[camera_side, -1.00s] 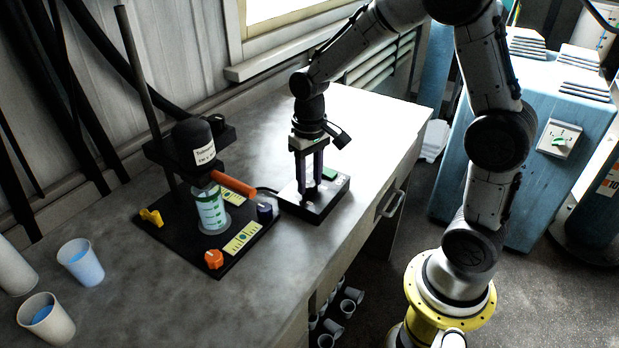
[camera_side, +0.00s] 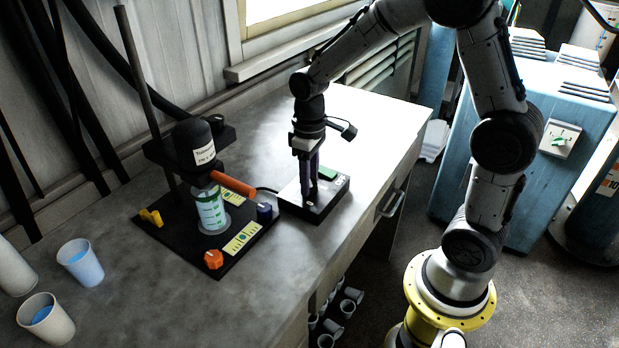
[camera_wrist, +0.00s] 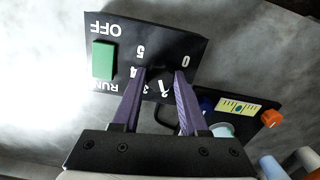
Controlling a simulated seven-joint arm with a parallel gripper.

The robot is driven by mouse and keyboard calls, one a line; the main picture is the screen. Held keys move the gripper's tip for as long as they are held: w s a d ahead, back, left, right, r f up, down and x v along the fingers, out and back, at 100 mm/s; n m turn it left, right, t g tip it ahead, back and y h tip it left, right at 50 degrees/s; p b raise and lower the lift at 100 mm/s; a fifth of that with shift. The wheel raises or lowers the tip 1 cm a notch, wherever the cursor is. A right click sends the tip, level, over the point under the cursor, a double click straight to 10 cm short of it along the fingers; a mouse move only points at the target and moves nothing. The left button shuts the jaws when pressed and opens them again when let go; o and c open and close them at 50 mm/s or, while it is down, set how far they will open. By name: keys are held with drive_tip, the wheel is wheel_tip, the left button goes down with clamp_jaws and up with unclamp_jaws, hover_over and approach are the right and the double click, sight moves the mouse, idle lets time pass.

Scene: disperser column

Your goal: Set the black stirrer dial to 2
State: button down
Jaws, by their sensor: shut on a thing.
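The black control box (camera_side: 335,199) stands on the bench to the right of the stirrer stand. In the wrist view, the box (camera_wrist: 165,40) carries white numbers from 0 to 5 around the dial and the words OFF and RUN beside a green switch (camera_wrist: 103,60). My gripper (camera_side: 310,196) points down onto the box. In the wrist view, my gripper's purple fingers (camera_wrist: 161,74) are closed on the dark dial (camera_wrist: 160,73) amid the numbers. The dial is mostly hidden between the fingertips, and its pointer cannot be read.
The stirrer stand (camera_side: 190,242) has orange, yellow and blue knobs and a graduated beaker (camera_side: 211,212) under a black motor (camera_side: 192,140). An orange bar sticks out toward my gripper. Cups (camera_side: 80,263) stand at the left. The bench behind the box is clear.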

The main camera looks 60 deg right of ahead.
drive_tip(key=shift+c, duration=2.2)
unclamp_jaws()
drive_tip(key=shift+r, duration=0.1)
wheel_tip(320, 180, up, 14)
